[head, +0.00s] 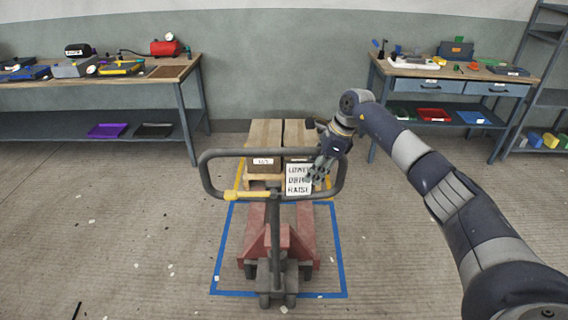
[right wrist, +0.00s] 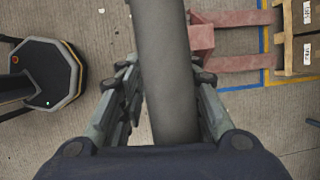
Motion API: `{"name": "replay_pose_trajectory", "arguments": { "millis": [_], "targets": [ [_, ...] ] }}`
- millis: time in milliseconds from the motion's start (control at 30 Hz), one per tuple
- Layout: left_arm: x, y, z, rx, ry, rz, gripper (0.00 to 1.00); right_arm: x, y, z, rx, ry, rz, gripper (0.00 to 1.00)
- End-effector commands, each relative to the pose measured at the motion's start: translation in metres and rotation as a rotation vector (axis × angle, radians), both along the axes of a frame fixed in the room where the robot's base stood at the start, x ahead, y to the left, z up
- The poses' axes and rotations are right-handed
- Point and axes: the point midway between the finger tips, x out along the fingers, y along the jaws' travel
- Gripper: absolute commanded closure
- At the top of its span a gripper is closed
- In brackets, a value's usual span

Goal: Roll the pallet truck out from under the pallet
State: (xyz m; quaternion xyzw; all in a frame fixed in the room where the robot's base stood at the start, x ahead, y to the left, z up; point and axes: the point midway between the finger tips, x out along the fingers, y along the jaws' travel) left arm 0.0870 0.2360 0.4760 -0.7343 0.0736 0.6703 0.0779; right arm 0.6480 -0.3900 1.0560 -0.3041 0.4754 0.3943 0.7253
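The pallet truck (head: 275,238) has red forks, a grey column and a grey loop handle (head: 203,178) with a yellow lever. It stands inside a blue floor outline, its forks running toward the wooden pallet (head: 257,184). My right gripper (head: 317,180) is at the upper right of the loop, fingers pointing down. In the right wrist view its fingers (right wrist: 165,95) stand open on both sides of the grey handle bar (right wrist: 163,50), with a narrow gap on the left. Whether the right finger touches cannot be told. The left gripper is out of view.
Boxes (head: 263,165) sit on the pallet, within a yellow outline. A sign (head: 298,180) hangs at the handle. Workbenches stand at the back left (head: 170,72) and back right (head: 398,68), with a shelf (head: 535,85) at far right. The floor around the truck is mostly clear, with small scraps.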

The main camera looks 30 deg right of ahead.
Motion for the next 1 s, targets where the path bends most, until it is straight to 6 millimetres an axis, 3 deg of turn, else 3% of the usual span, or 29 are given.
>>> {"name": "replay_pose_trajectory", "arguments": {
  "millis": [467,1000],
  "targets": [
    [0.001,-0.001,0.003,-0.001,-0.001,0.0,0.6,-0.007,0.009,0.0,0.003,-0.013,0.011,0.68],
    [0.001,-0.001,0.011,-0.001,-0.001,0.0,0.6,-0.064,0.042,-0.014,-0.013,-0.048,0.019,0.68]
  ]
}}
